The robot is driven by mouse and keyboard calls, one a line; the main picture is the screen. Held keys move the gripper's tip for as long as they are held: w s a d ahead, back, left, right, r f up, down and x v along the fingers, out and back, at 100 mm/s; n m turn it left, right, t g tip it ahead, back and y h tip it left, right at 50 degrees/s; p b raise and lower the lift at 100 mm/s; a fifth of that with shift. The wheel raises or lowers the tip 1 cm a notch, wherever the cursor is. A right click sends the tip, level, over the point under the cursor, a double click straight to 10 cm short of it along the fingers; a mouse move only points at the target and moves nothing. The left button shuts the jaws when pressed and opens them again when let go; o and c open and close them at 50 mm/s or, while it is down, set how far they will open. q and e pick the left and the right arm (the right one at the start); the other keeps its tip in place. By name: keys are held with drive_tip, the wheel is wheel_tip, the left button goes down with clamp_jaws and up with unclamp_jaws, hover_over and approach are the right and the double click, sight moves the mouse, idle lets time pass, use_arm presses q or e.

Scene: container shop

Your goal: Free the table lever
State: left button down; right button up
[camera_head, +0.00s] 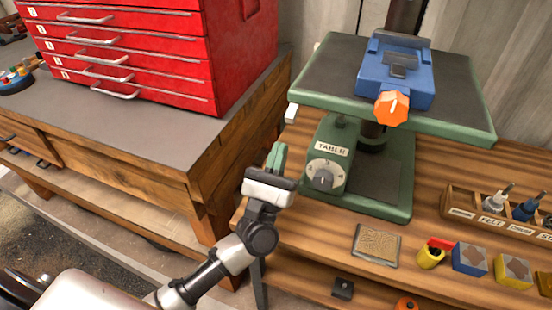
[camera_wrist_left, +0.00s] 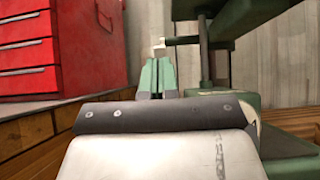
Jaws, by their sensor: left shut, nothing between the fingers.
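The drill-press table (camera_head: 325,80) is a green-rimmed dark plate on a column above a green base. In the left wrist view the pale lever end (camera_wrist_left: 159,44) sits on a dark rod running right toward the column. My left gripper (camera_head: 277,155) is shut and empty, fingers pointing up, left of the base. In the left wrist view its green fingers (camera_wrist_left: 158,75) are together, just below the lever end in the picture. Contact cannot be told. My right gripper is not in view.
A green box (camera_head: 330,150) labelled TABLE with a numbered dial stands right of my gripper. A blue vise (camera_head: 400,85) with an orange knob sits on the table. A red drawer cabinet (camera_head: 130,50) stands on the left bench. Small blocks and a tool rack (camera_head: 490,220) lie right.

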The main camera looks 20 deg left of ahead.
use_arm(q)
wheel_tip(320, 180, up, 8)
drive_tip(key=w+p, duration=0.2)
drive_tip(key=p, duration=0.1)
drive_tip(key=shift+w+r+p, duration=0.2)
drive_tip(key=shift+w+p, duration=0.1)
wheel_tip(320, 180, up, 5)
drive_tip(key=g+p, duration=0.2)
drive_tip(key=p, duration=0.7)
drive_tip(key=shift+f, duration=0.25)
